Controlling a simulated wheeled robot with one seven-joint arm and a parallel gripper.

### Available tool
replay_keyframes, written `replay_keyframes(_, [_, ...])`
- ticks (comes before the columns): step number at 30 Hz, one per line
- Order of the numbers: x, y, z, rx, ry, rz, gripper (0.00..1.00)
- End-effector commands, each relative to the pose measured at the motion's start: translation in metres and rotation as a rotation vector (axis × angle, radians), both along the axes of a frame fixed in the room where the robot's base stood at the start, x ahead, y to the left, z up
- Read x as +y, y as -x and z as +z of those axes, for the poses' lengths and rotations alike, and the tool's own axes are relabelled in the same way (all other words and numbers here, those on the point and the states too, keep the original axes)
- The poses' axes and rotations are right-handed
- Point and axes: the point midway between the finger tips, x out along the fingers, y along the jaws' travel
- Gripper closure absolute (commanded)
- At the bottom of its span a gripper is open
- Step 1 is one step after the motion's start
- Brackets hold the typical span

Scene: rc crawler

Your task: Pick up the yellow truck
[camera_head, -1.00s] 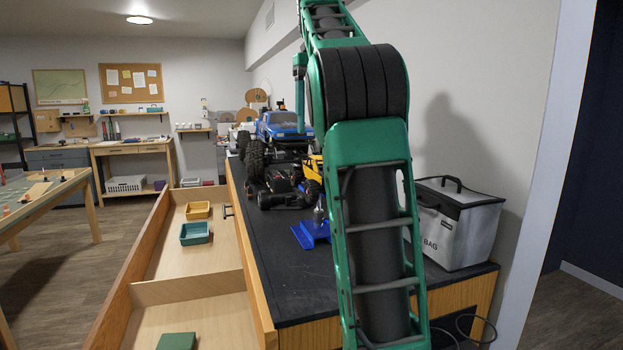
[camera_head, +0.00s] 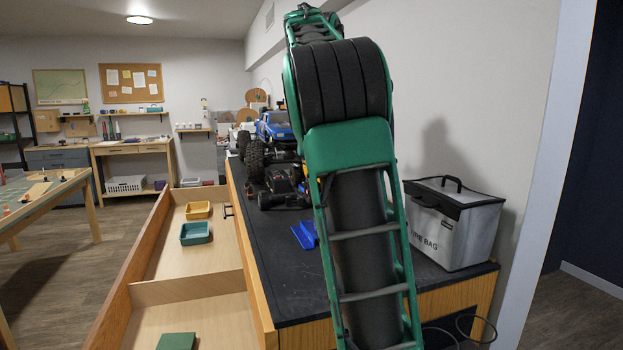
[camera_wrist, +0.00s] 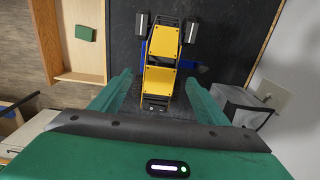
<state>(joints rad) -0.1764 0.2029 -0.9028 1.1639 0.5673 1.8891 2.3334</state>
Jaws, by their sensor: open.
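The yellow truck (camera_wrist: 163,48) shows in the wrist view, seen from above on the black worktop. It has flat yellow panels, a dark frame and dark wheels at its far end. My gripper (camera_wrist: 160,78) is open, with one green finger on each side of the truck's near part. The truck is between and ahead of the fingers, and I see no clear contact. In the head view my green arm hides the truck almost fully and hides the gripper.
A blue truck (camera_head: 274,127) and a dark chassis (camera_head: 283,188) stand farther back on the worktop (camera_head: 262,270). A blue part (camera_head: 304,235) lies near the truck. A grey bag (camera_head: 452,225) stands at right. An open drawer (camera_head: 165,290) juts out at left.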

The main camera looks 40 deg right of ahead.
Motion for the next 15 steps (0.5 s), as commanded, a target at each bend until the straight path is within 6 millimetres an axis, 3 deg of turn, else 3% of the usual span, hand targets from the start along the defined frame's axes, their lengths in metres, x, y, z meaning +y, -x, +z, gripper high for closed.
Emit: replay_keyframes(15, [-0.001, -0.002, -0.050, 0.000, -0.002, 0.000, 0.31])
